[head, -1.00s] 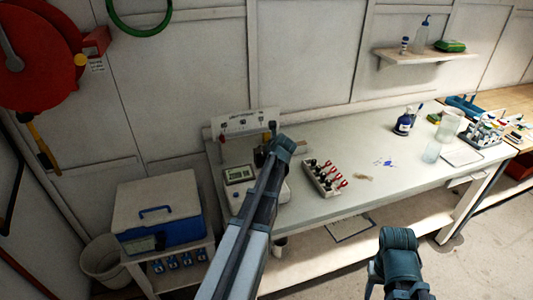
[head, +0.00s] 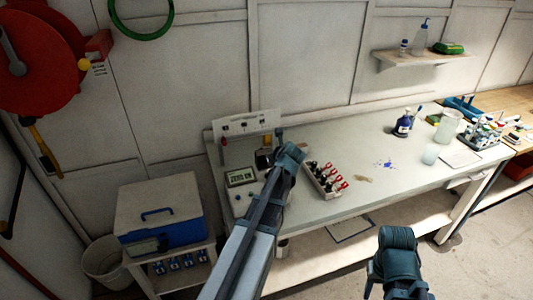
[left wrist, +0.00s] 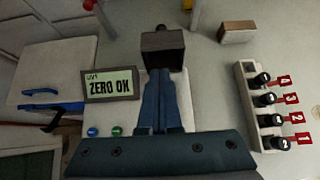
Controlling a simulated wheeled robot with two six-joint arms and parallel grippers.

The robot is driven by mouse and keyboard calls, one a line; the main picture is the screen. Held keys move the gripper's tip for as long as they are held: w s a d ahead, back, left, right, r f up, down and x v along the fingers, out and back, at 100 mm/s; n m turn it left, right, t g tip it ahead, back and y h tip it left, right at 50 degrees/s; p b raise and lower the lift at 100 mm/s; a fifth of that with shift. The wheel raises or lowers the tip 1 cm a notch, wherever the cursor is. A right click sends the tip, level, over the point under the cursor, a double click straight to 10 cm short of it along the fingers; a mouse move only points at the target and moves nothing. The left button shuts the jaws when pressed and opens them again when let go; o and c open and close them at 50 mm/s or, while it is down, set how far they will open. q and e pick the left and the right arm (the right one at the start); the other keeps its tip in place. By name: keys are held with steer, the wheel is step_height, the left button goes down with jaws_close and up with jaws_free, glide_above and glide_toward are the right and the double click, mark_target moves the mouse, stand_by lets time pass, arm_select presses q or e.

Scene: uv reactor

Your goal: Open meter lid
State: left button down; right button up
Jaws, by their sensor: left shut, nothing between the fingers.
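The UV meter, a pale instrument with a screen reading "ZERO OK" (left wrist: 108,84), sits at the left end of the bench; its screen also shows in the head view (head: 240,177). A dark, box-shaped part that looks like its lid (left wrist: 162,50) sits just beyond my left fingertips in the left wrist view. My left gripper (left wrist: 161,72) is shut and empty, its tips at or very near the dark part's front face; contact is unclear. In the head view my left arm hides much of the meter's right side. My right arm shows at the bottom, but its fingers do not.
A rack (head: 325,180) of several dark-capped vials with numbered red tags stands right of the meter. A small tan block (left wrist: 237,31) lies beyond it. A blue-and-white cooler (head: 158,210) stands left of the bench. The bench middle is mostly clear.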

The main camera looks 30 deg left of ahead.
arm_select(q)
steer(key=r+p+v, duration=0.1)
steer(key=p+v, duration=0.4)
steer(key=v, duration=0.3)
steer(key=shift+w+a+r, duration=0.2)
steer(key=shift+w+a, duration=0.1)
steer(key=shift+w, duration=0.05)
arm_select(e)
step_height(320, 180, up, 6)
steer(key=shift+r, duration=0.25)
arm_select(q)
steer(key=shift+d+f, duration=0.1)
arm_select(e)
steer(key=shift+w, duration=0.1)
